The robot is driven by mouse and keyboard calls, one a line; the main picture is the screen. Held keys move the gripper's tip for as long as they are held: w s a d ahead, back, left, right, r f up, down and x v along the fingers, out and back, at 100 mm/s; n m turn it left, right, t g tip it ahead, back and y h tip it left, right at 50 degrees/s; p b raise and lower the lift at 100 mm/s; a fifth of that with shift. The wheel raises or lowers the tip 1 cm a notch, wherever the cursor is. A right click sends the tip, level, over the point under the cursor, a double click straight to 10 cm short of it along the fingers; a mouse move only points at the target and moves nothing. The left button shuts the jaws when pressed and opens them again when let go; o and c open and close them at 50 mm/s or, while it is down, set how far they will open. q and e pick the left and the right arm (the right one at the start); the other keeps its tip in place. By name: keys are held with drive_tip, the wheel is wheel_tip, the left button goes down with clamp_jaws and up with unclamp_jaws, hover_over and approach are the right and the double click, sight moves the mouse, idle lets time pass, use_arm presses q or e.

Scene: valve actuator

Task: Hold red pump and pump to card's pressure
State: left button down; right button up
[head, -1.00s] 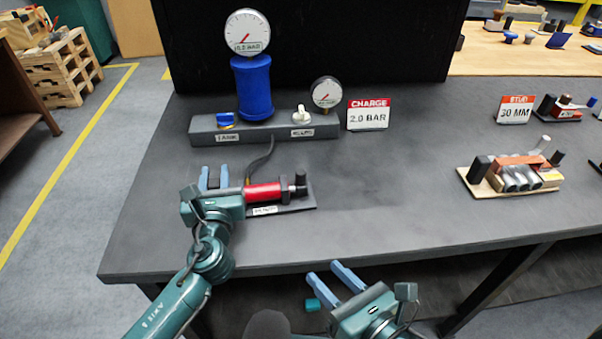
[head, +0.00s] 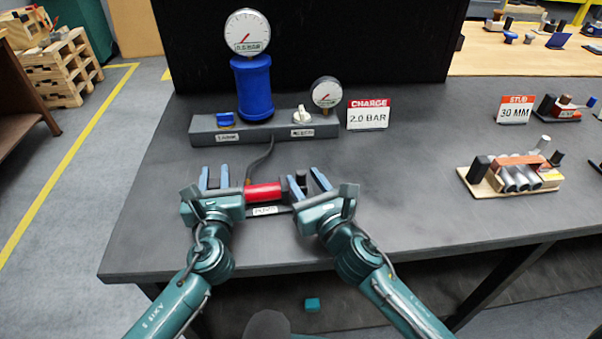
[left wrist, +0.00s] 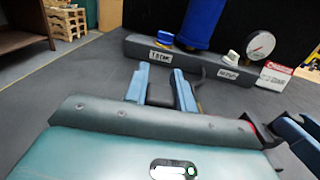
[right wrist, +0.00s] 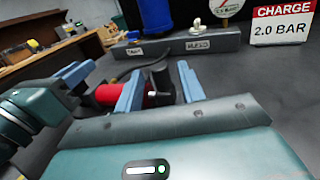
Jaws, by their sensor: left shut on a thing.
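The red pump (head: 264,191) lies on the grey table and also shows in the right wrist view (right wrist: 106,95). The red and white card (head: 368,114) reads CHARGE 2.0 BAR. The blue tank (head: 253,87) carries a large round gauge (head: 247,32); its small digits are hard to read.
The grey manifold (head: 265,130) behind the pump has a blue valve knob (head: 225,118), a white bleed knob (head: 301,113) and a small gauge (head: 326,92). A hose (head: 262,160) runs toward the pump. A stud block (head: 512,174) stands right; the table between is clear.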

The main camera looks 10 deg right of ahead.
drive_tip(key=shift+x, duration=1.35)
drive_tip(key=shift+c, duration=0.3)
drive_tip(key=shift+s, duration=0.1)
clamp_jaws()
